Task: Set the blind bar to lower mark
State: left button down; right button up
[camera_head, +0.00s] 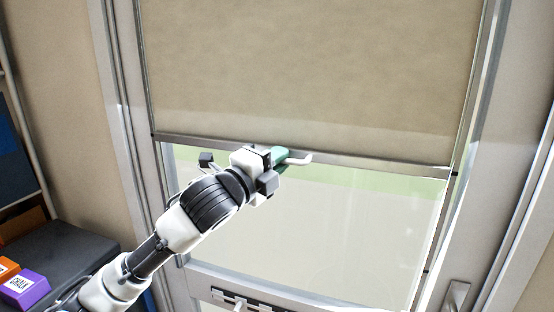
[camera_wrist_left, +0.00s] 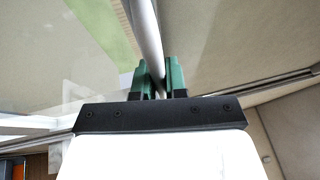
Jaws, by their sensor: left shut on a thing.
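The beige roller blind (camera_head: 310,70) hangs over the upper part of a glazed door or window. Its metal blind bar (camera_head: 390,167) runs along the lower edge, slightly tilted in the picture. I cannot clearly make out a lower mark. My right gripper is not in view.
Clear glass (camera_head: 330,230) lies below the bar, between metal side frames. A black-and-white strip (camera_head: 250,300) is on the lower crosspiece, and a door handle (camera_head: 456,298) is at lower right. A dark surface (camera_head: 75,250) at left holds a purple box (camera_head: 26,289).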

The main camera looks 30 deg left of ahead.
pick_arm(q)
notch_tip(320, 180, down, 23)
jog(key=b, duration=1.6)
jog(key=c, duration=1.2)
grip_release()
jog(key=shift+b+v, duration=1.5)
jog(key=shift+v, duration=3.9)
